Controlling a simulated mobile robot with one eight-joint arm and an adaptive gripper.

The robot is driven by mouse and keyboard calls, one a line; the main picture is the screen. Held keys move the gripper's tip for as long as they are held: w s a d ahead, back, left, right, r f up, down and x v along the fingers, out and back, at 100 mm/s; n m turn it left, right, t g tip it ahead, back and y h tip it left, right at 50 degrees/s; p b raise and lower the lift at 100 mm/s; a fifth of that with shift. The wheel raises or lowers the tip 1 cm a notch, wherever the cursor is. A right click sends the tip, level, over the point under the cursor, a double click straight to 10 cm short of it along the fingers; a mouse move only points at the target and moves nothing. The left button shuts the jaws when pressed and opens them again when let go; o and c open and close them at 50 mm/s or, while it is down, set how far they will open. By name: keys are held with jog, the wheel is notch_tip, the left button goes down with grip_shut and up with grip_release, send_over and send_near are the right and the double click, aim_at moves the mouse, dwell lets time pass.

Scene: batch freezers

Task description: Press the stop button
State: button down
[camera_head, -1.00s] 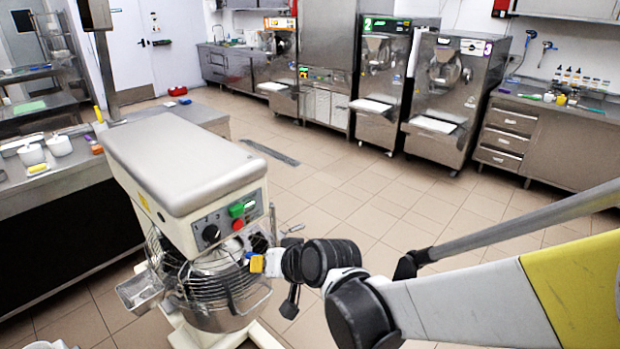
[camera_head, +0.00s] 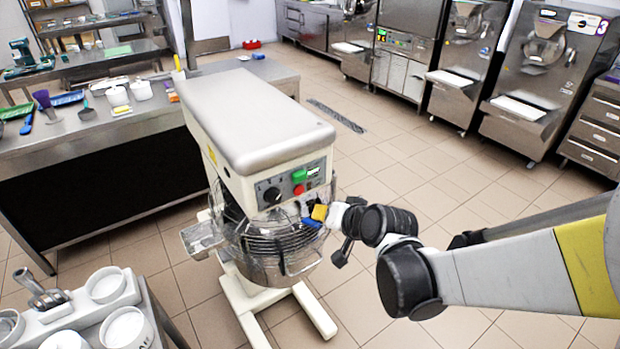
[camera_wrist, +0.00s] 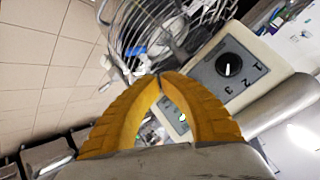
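The mixer (camera_head: 250,130) is cream-coloured with a grey top. Its front panel has a red button (camera_head: 298,189), which looks like the stop button, just below a green button (camera_head: 299,174) and right of a black dial (camera_head: 272,195). My gripper (camera_head: 319,212) is just below and right of the red button, in front of the wire bowl guard. In the wrist view, the yellow fingers (camera_wrist: 159,77) meet at their tips with nothing between the tips. I cannot see the red button there.
A steel counter (camera_head: 105,122) with bowls and utensils stands left of the mixer. A small table with white containers (camera_head: 107,284) is at the lower left. Freezers (camera_head: 543,80) line the back.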

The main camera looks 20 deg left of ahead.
aim_at(299, 196)
jog(key=shift+w+a, duration=1.95)
jog(key=shift+a, duration=0.3)
jog(key=shift+w+a, duration=0.3)
jog(key=shift+a, duration=0.05)
jog(key=shift+w+a+b, duration=0.25)
jog(key=shift+a+b, duration=0.05)
jog(key=shift+a, duration=0.05)
dwell(0.6)
jog(key=shift+d, duration=0.1)
jog(key=shift+s+d, duration=0.55)
jog(key=shift+d, duration=0.05)
jog(key=s+d, duration=0.3)
jog(key=shift+s+d, duration=0.15)
jog(key=shift+d, duration=0.25)
